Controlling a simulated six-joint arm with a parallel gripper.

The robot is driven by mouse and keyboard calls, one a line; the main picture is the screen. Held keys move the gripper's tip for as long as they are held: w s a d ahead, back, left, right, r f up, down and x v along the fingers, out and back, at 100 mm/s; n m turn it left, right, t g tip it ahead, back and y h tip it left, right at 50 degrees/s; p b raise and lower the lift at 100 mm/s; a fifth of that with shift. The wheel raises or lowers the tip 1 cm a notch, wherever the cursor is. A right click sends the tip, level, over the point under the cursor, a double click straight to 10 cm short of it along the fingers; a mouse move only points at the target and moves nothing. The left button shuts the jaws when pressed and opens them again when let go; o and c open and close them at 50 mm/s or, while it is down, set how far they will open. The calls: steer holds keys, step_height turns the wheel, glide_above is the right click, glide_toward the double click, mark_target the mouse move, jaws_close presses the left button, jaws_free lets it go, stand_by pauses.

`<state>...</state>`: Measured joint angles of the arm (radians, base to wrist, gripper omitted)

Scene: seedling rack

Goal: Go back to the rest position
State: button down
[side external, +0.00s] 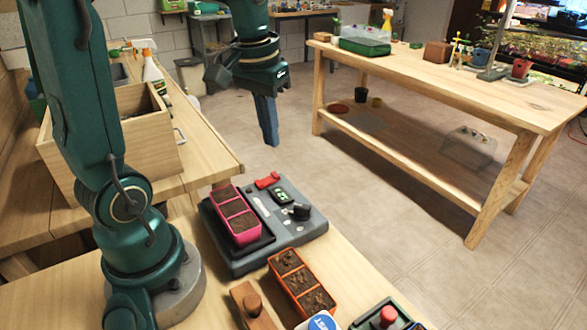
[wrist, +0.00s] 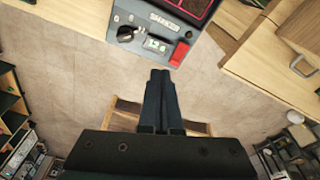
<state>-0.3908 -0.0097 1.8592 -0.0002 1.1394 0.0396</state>
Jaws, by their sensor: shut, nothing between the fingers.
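My gripper (side external: 268,122) hangs in the air with its fingers pointing down, behind and above the grey device in the side view. In the wrist view its two fingers (wrist: 160,78) lie side by side, shut, with nothing between them. The grey device (side external: 279,236) sits on the near table and carries a pink tray (side external: 236,214) with soil-filled cells. A dark knob, a small green display and a red part show on the device in the wrist view (wrist: 128,12). The fingertips are apart from the device.
An orange tray (side external: 300,283) with several soil cells and a wooden block (side external: 252,306) stand at the front of the near table. A wooden crate (side external: 130,142) stands on the left bench. A long wooden table (side external: 455,86) stands at the back right. Open floor lies between.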

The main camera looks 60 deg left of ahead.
steer(key=s+d+m+t, duration=0.4)
steer(key=s+d, duration=0.4)
steer(key=d, duration=0.1)
steer(key=shift+s+d+f+h, duration=0.15)
steer(key=shift+s+d+h, duration=0.1)
steer(key=shift+d+h, duration=0.1)
